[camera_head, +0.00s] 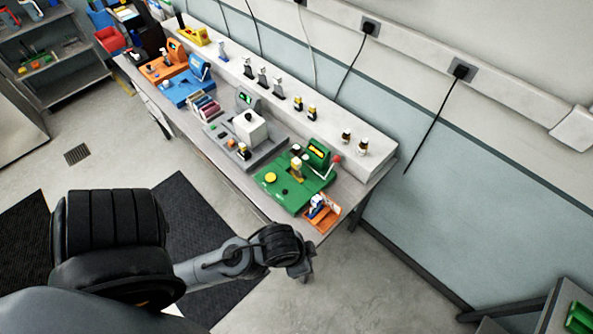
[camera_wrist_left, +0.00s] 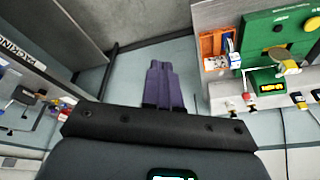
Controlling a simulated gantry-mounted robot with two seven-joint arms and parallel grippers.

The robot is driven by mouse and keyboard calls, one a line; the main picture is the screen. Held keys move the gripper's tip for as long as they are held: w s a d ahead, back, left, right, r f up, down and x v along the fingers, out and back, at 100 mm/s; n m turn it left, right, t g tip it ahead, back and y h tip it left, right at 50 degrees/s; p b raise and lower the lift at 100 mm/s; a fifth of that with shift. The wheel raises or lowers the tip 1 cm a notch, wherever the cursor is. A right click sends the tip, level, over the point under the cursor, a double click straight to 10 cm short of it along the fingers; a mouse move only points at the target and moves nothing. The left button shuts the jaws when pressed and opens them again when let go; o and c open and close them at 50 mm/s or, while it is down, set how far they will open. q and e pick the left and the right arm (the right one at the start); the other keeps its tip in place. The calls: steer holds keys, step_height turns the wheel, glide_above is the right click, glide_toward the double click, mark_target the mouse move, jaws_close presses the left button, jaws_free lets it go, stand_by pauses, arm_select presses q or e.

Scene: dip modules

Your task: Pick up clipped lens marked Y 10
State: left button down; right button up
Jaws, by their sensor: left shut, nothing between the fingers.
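No marking Y 10 is readable, so I cannot tell which piece is the lens. Small dark and light pieces stand along the raised back shelf, including a pair at its near end (camera_head: 346,138) and (camera_head: 362,147). That pair also shows in the left wrist view (camera_wrist_left: 232,105). An orange tray (camera_head: 332,216) at the bench's near corner holds a blue and white piece (camera_head: 316,203); the tray also shows in the left wrist view (camera_wrist_left: 207,46). My left gripper (camera_head: 307,276) is in front of this corner, apart from everything. Its fingers (camera_wrist_left: 164,68) are shut and empty. My right gripper is out of view.
A green station (camera_head: 290,190) with a display stands beside the tray. A grey station (camera_head: 265,155) with a white block, then blue (camera_head: 185,90) and orange (camera_head: 160,68) stations, stand farther along.

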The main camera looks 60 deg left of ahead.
arm_select(q)
steer(key=c, duration=1.8)
jaws_free()
steer(key=o, duration=1.2)
steer(key=shift+w, duration=0.1)
